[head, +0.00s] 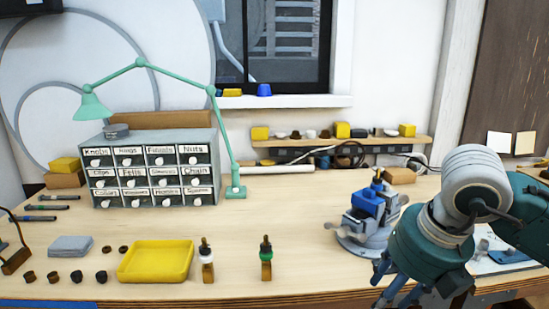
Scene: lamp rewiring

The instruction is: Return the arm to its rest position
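My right arm comes in from the right edge with grey and dark teal links. Its gripper (392,287) points down over the front right of the workbench (330,215), near the front edge. Parts of the fingers show, but the lower end is cut off by the frame, so I cannot tell how far apart they are. I see nothing clearly held in it. A grey vise (365,232) with a blue block (368,201) in its top stands just behind the gripper. My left arm and gripper are not in view.
A teal desk lamp (228,135) arches over a labelled drawer cabinet (152,168). A yellow tray (157,261), a white-banded bottle (207,260) and a green-banded bottle (266,258) stand in front. A shelf (340,143) runs behind. The bench middle is clear.

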